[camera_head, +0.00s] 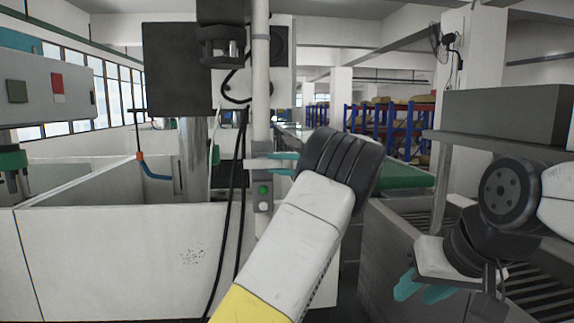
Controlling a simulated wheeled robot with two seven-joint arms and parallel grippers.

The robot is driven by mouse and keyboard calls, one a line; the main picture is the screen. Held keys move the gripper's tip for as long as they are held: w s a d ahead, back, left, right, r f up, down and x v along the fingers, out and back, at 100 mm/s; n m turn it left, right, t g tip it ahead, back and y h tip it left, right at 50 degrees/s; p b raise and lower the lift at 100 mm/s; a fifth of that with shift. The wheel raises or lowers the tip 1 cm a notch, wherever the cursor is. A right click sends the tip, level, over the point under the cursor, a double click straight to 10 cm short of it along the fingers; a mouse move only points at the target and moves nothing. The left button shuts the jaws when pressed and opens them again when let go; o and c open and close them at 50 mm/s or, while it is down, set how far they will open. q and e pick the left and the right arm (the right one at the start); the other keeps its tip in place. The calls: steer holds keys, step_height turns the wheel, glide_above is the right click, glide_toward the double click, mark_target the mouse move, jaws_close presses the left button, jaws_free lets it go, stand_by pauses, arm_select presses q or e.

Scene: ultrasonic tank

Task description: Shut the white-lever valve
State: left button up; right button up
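I cannot make out a white-lever valve for certain. A short pale bar (257,163) juts from the white vertical pipe (261,85) toward my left gripper; I cannot tell whether it is the lever. My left gripper (283,165) is at the pipe, its teal fingertips one above the other with a small gap between them. Whether they touch the bar is unclear, and my wrist hides what is behind. My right gripper (421,290) hangs low at the right, its teal fingers apart and empty.
A grey metal unit (385,250) stands near my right arm.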

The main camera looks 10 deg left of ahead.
arm_select(q)
steer(key=o, duration=0.4)
steer(key=d, duration=0.7)
steer(key=shift+s+d, duration=0.4)
steer(key=shift+s, duration=0.05)
steer(key=shift+f, duration=0.1)
